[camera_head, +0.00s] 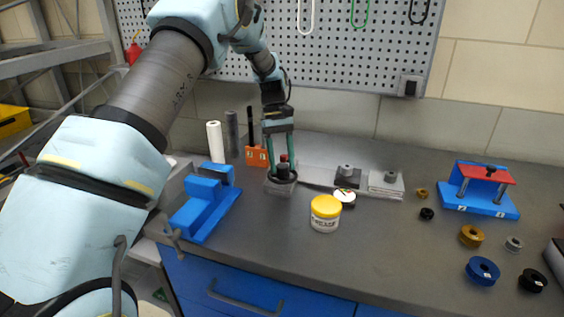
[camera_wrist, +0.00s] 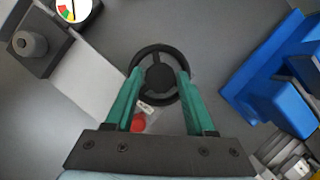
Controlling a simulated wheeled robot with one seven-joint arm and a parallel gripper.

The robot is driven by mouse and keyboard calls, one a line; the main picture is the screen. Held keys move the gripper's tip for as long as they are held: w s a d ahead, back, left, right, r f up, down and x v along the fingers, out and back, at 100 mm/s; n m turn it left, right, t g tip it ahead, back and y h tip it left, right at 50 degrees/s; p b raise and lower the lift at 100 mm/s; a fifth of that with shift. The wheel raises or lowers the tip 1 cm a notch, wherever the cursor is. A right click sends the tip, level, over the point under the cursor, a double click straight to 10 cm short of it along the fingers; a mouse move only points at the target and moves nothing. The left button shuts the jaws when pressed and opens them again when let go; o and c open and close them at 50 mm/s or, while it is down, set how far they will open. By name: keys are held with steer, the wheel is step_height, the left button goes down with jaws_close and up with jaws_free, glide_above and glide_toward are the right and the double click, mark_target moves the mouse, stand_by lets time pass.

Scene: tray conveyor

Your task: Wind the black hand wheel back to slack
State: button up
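The black hand wheel (camera_head: 283,178) sits on a grey block (camera_head: 279,187) on the bench. In the wrist view the wheel (camera_wrist: 157,75) shows its round hub, spokes and rim from above. My gripper (camera_head: 281,161) points down at it. I cannot tell whether the tips touch the rim. A red knob (camera_wrist: 138,122) shows between the fingers.
A blue fixture (camera_head: 203,210) stands close left of the wheel. A yellow-lidded jar (camera_head: 325,212) stands in front right. Grey blocks (camera_head: 386,182) sit on a pale plate behind. Several rings and a blue stand (camera_head: 480,207) are far right. Bench space between is clear.

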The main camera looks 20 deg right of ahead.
steer(key=o, duration=0.3)
steer(key=b+v, duration=0.2)
steer(key=v, duration=0.8)
steer(key=shift+w+r, duration=0.2)
steer(key=shift+r, duration=0.15)
